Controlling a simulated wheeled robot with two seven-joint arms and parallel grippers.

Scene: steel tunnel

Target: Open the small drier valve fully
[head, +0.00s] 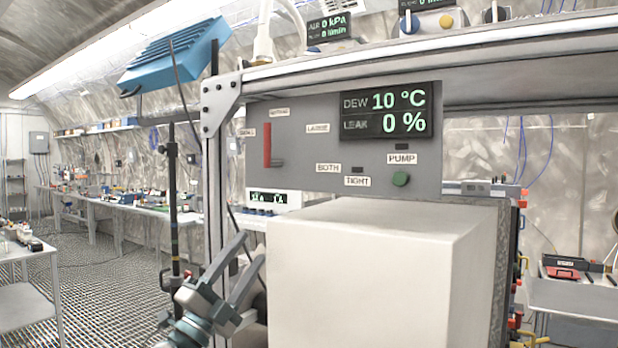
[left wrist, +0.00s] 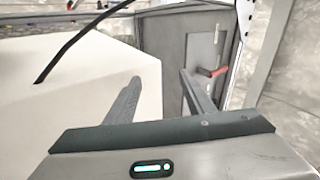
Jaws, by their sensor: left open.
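A grey panel (head: 290,165) carries a red lever handle (head: 267,146) at its left, standing upright. Small labels around it read, as far as legible, NOTHING, LARGE, BOTH and TIGHT; the one at its left is too small to read surely. In the left wrist view the red handle (left wrist: 212,71) sticks out from the panel, just beyond the right finger. My left gripper (head: 252,250) is open and empty, below the panel and left of a white box. Its two fingers (left wrist: 160,76) show apart, with nothing between them. My right gripper is not in view.
The large white box (head: 350,255) stands in front of and below the panel, close to my left gripper. A display (head: 387,112) reads DEW 10 °C and LEAK 0 %. A frame post (head: 214,180) stands left of the panel.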

